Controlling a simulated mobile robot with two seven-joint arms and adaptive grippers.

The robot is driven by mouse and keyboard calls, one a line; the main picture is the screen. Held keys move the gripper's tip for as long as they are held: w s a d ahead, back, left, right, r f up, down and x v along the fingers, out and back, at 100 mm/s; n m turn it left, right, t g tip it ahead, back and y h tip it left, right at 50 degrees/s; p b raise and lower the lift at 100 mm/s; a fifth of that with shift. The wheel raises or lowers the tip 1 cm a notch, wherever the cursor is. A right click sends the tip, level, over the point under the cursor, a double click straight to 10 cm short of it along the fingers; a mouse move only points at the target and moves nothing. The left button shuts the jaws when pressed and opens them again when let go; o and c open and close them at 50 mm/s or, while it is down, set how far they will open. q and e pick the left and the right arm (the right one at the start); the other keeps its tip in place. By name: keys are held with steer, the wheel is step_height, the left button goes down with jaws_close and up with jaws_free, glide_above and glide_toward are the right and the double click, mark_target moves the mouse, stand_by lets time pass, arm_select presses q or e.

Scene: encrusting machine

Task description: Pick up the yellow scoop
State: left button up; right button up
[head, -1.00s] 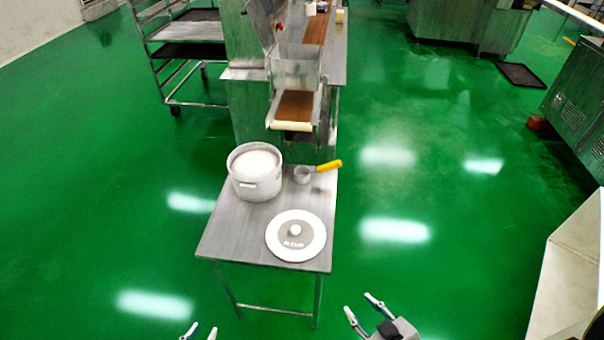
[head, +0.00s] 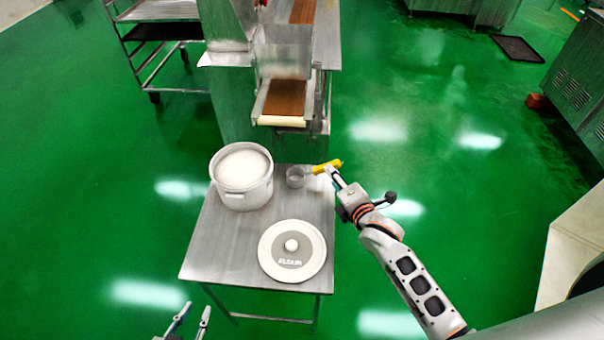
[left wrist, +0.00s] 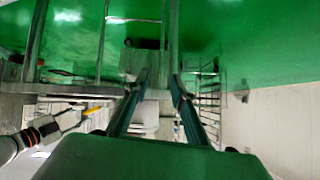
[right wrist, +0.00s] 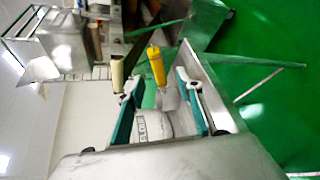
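The yellow scoop (head: 327,166) lies at the far right corner of the small metal table, its yellow handle reaching past the right edge and its grey cup (head: 296,177) on the top. My right gripper (head: 333,174) is at the handle in the head view. In the right wrist view the fingers of my right gripper (right wrist: 156,79) are apart, and the scoop's handle (right wrist: 157,65) shows between and beyond them; I cannot tell whether they touch it. My left gripper (head: 192,316) is open and empty in front of the table, low in the head view.
A white pot (head: 242,178) filled with white powder stands left of the scoop. A round white lid (head: 292,251) marked as flour lies at the table's (head: 215,250) front. A machine with a brown conveyor (head: 285,97) stands just behind.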

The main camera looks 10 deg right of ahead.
mark_target(314, 172)
steer(key=shift+b+x, duration=0.6)
steer(key=shift+x, duration=2.6)
steer(key=shift+w+r, duration=0.1)
steer(key=shift+r, duration=0.1)
jaws_close()
